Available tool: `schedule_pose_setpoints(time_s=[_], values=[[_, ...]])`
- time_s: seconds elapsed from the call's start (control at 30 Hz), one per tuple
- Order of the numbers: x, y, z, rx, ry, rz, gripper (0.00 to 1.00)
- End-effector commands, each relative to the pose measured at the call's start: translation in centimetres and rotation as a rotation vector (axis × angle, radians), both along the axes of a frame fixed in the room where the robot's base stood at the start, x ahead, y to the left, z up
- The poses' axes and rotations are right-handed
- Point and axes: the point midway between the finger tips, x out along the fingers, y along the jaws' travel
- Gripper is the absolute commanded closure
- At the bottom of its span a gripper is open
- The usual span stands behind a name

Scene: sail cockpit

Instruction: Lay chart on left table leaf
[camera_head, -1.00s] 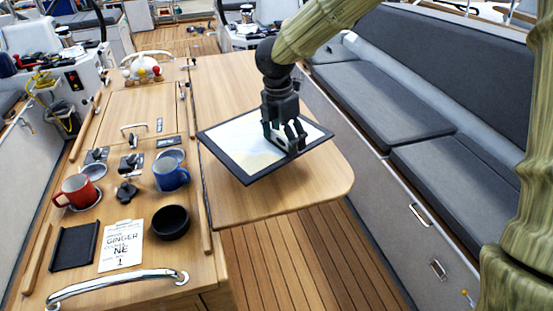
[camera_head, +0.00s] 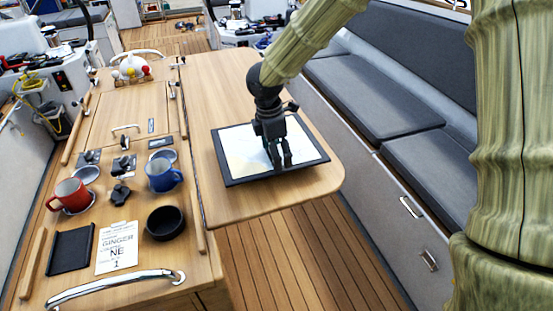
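The chart (camera_head: 243,147) is a pale sheet with a dark frame. It lies about flat on the bare wooden table leaf (camera_head: 210,85), right of the centre table, near the leaf's front end. Its front edge looks close to or on the wood; a small gap cannot be ruled out. My gripper (camera_head: 280,163) points down over the middle of the chart, its two fingers side by side at the surface. The fingers hide part of the chart, and whether they grip it is unclear.
The centre table (camera_head: 110,105) holds a red mug (camera_head: 70,194), a blue mug (camera_head: 162,175), a black bowl (camera_head: 165,222), a black tray (camera_head: 71,249) and a note card (camera_head: 117,248). A cushioned bench (camera_head: 370,95) runs along the right. The leaf behind the chart is clear.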

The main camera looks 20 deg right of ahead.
Motion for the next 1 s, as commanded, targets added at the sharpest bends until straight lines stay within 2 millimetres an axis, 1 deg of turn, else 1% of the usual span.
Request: schedule_pose_setpoints(time_s=[0.3,0.6,0.93,0.97,1.0], values=[[-0.1,0.0,-3.2,-0.001,0.003,0.000,0.51],[0.0,0.0,-3.5,0.000,0.000,0.000,0.51],[0.0,0.0,-4.3,0.000,0.000,0.000,0.51],[0.0,0.0,-4.2,0.000,0.001,0.000,0.17],[0.0,0.0,-4.2,0.000,0.001,0.000,0.09]])
